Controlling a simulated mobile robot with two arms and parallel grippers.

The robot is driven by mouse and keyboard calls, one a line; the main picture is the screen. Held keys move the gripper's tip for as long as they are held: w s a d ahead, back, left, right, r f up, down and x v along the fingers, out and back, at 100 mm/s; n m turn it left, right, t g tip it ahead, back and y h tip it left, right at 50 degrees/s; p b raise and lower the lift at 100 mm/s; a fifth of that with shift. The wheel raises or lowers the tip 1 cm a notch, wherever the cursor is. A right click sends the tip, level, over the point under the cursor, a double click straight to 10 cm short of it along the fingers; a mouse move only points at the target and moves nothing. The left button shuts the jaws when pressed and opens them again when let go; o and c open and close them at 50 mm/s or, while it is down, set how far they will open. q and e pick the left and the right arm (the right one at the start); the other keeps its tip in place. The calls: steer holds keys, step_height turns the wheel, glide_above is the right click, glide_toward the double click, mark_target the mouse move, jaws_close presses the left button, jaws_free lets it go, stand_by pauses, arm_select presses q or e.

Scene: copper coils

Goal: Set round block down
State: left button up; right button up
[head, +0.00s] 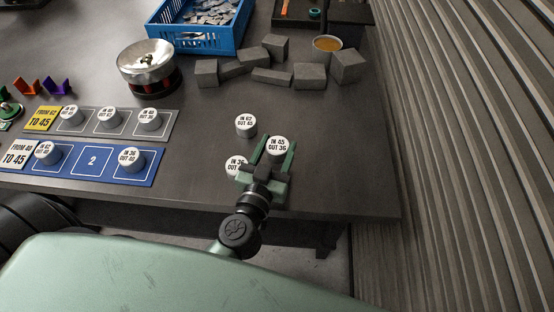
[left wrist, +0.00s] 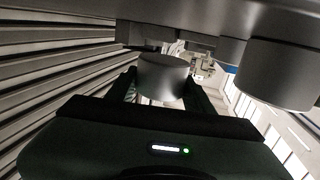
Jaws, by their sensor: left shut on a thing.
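My left gripper (head: 277,144) is shut on a white-topped round block (head: 279,148) marked "IN 45 OUT 36", near the table's front right. In the left wrist view the held block (left wrist: 164,76) is grey-sided between the two fingers. I cannot tell whether it touches the table. A round block marked "IN 62 OUT 45" (head: 246,127) stands to its upper left. Another round block (head: 235,164), partly hidden by the gripper, stands to its lower left. A blue strip (head: 72,181) has round blocks at both end squares and a bare square "2" (head: 93,161). My right gripper is not in view.
A grey strip (head: 90,132) with several round blocks lies behind the blue strip. A metal bowl device (head: 147,62), a blue crate (head: 190,42), grey blocks (head: 310,76) and an amber cup (head: 327,44) stand farther back. The table (head: 345,160) is clear right of the gripper.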

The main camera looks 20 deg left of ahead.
mark_target(277, 157)
arm_select(q)
step_height(277, 157, down, 4)
steer(key=shift+r+b, duration=0.1)
steer(key=shift+b, duration=1.15)
steer(key=shift+r, duration=0.15)
steer(key=o, duration=1.3)
